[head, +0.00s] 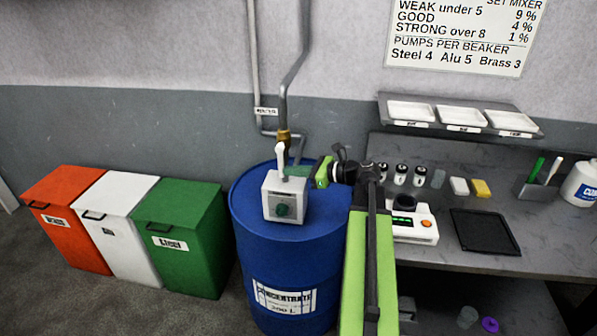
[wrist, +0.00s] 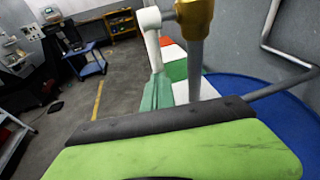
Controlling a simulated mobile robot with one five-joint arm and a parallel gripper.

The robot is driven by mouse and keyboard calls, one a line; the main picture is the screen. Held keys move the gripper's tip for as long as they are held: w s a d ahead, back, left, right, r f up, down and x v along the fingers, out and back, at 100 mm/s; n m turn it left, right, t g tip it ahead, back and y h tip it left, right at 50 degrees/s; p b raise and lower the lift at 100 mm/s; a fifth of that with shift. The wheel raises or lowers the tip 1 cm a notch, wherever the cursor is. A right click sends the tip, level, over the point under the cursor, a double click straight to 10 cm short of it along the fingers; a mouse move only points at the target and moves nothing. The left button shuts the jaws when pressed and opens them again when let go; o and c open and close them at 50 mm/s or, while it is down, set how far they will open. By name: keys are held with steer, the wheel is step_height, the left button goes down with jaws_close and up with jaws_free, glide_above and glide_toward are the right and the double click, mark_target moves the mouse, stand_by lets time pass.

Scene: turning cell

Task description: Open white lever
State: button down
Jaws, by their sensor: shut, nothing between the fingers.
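A white box with a green knob (head: 285,200) sits on the blue drum (head: 270,255). Orange (head: 65,215), white (head: 120,230) and green (head: 185,235) bins stand left. A bench (head: 470,240) with a scale (head: 412,222) and small containers is right. Grey pipes run up the wall.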

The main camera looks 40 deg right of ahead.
steer(key=shift+a, duration=0.2)
stand_by(0.3)
steer(key=f+v, duration=0.3)
steer(key=v, duration=1)
steer(key=shift+s+d, duration=0.45)
steer(key=shift+s, duration=0.05)
